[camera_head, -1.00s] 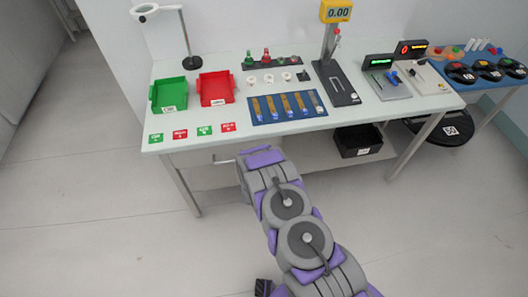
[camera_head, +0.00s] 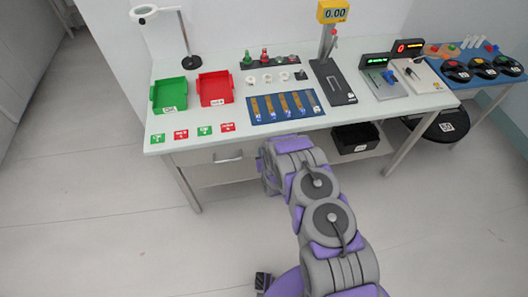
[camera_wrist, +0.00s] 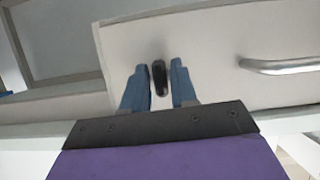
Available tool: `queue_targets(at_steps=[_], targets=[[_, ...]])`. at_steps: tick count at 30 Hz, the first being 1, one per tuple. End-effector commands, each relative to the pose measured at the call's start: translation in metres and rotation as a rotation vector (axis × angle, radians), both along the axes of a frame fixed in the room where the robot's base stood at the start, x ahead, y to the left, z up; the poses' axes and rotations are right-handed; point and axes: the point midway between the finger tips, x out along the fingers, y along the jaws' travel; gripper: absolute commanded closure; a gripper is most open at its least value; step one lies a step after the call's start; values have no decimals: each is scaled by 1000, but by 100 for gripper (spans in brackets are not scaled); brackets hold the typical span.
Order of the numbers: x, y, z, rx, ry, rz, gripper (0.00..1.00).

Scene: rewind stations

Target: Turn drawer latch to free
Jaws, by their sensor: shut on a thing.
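The drawer (camera_head: 204,157) is under the tabletop, with a metal bar handle (camera_head: 228,157). In the wrist view the pale drawer front (camera_wrist: 205,50) fills the middle, and the handle (camera_wrist: 280,67) is at the right. The drawer latch (camera_wrist: 159,77), a small dark knob, stands on the front left of the handle. My gripper (camera_wrist: 160,85) has its two blue fingers on either side of the latch, shut on it. The latch looks close to lengthwise between the fingers. In the head view my arm hides the latch and the fingertips.
The workbench (camera_head: 190,139) carries a green bin (camera_head: 168,94), a red bin (camera_head: 215,88) and a blue mat with several strips (camera_head: 255,118) above my arm. A black crate (camera_head: 356,139) sits on the lower shelf at right. The floor at left is clear.

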Motion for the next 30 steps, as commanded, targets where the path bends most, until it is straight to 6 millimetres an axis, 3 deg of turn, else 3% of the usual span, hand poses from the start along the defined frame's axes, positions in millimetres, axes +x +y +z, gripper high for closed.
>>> queue_targets(at_steps=[18, 19, 23, 30], targets=[[0, 2, 3, 41, 5, 4, 100], [0, 2, 3, 41, 5, 4, 71], [0, 1, 3, 41, 4, 3, 60], [0, 0, 3, 41, 5, 1, 60]])
